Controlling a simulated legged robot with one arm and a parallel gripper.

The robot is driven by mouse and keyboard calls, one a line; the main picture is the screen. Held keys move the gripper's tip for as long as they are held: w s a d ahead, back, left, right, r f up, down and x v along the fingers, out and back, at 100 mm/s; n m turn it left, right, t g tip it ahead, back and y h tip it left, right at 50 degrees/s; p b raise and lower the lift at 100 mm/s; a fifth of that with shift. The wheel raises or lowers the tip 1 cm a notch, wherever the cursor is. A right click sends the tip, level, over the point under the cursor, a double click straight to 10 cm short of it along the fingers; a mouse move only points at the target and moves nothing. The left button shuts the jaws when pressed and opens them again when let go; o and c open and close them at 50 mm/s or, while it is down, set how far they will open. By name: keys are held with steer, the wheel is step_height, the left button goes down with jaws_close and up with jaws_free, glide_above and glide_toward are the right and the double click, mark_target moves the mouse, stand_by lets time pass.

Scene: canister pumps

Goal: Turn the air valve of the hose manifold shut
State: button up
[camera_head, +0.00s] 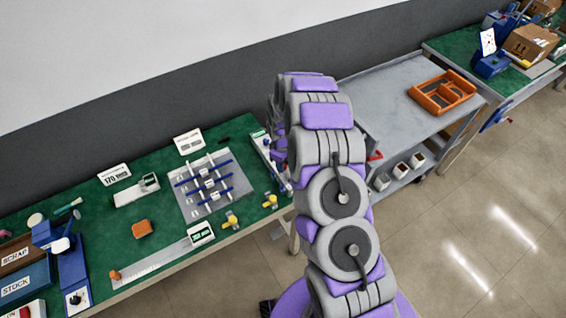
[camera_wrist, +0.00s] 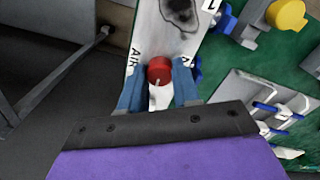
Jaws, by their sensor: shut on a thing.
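The hose manifold is a white panel (camera_wrist: 173,30) with "AIR" lettering, in the upper middle of the wrist view. The air valve is a red round knob (camera_wrist: 159,68) with a pale mark on it, at the panel's near end. My gripper (camera_wrist: 160,82) has its two blue fingers on either side of the knob and is shut on it. In the head view the manifold (camera_head: 262,146) shows as a pale strip at the green table's right end, partly behind my arm. My gripper's fingertips and the red knob are hidden there.
On the green table (camera_head: 95,220), a grey plate (camera_head: 187,205) with blue rods lies left of the manifold. A grey cart (camera_head: 385,98) with an orange tray (camera_head: 442,92) stands right. The floor in front is clear.

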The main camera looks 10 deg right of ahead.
steer(key=o, duration=1.1)
steer(key=shift+c, duration=0.2)
steer(key=shift+r, duration=0.1)
step_height(320, 180, up, 17)
steer(key=p, duration=0.1)
steer(key=shift+a+p, duration=0.2)
steer(key=shift+p, duration=0.15)
